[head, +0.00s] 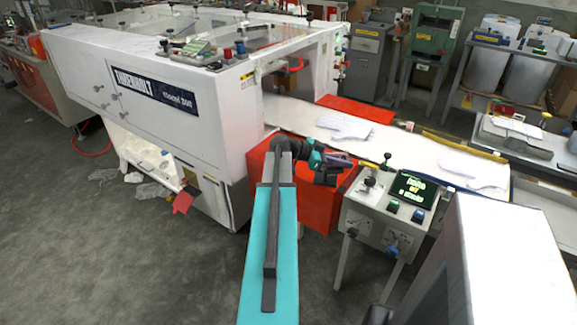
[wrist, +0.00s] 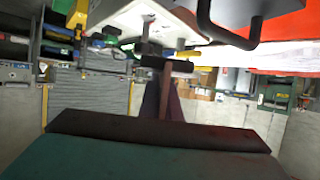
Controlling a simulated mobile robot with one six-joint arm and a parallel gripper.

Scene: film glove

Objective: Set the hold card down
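My gripper (head: 340,164) is low in front of the red cabinet and left of the small control stand. Its dark purple fingers also show in the wrist view (wrist: 163,103). A thin reddish-brown strip (wrist: 166,92) lies between the fingers, with a short black bar (wrist: 167,64) at its far end. I cannot tell whether this strip is the hold card seen edge-on, or whether the fingers are shut on it. No card face is readable. A red tag-like piece (head: 184,200) sits low on the white machine, apart from my gripper.
The control stand (head: 389,211) has a lever, coloured buttons and a green-lit display (head: 413,188). Behind it, a pale conveyor (head: 410,150) carries flat white gloves. The white machine (head: 160,95) and red cabinet (head: 318,205) stand close by. Open floor lies at the lower left.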

